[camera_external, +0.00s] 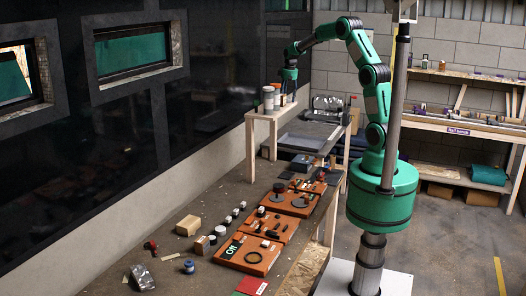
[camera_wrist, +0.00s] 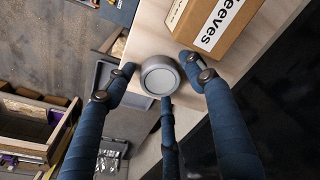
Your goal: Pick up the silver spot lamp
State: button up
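A round grey-silver piece with a raised rim and flat face, which looks like the silver spot lamp (camera_wrist: 160,76), sits near the edge of a pale wooden top in the wrist view. My gripper (camera_wrist: 160,75) has its dark blue fingers spread around it, one to the left, one to the right and one below in the picture. The fingers look open; I cannot tell whether any touches it. In the external view my gripper (camera_external: 290,78) is over the small raised wooden stand (camera_external: 257,115). I cannot make out the lamp there.
A cardboard box (camera_wrist: 215,25) with a white label lies close beside the right finger. White cylinders (camera_external: 268,99) stand on the raised stand. Below, the long bench carries orange boards (camera_external: 250,254) with parts. A dark wall with windows runs along the left.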

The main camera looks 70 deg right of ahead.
jog(key=c, duration=0.8)
jog(key=shift+r, duration=0.1)
notch_tip(320, 180, up, 10)
dwell(0.6)
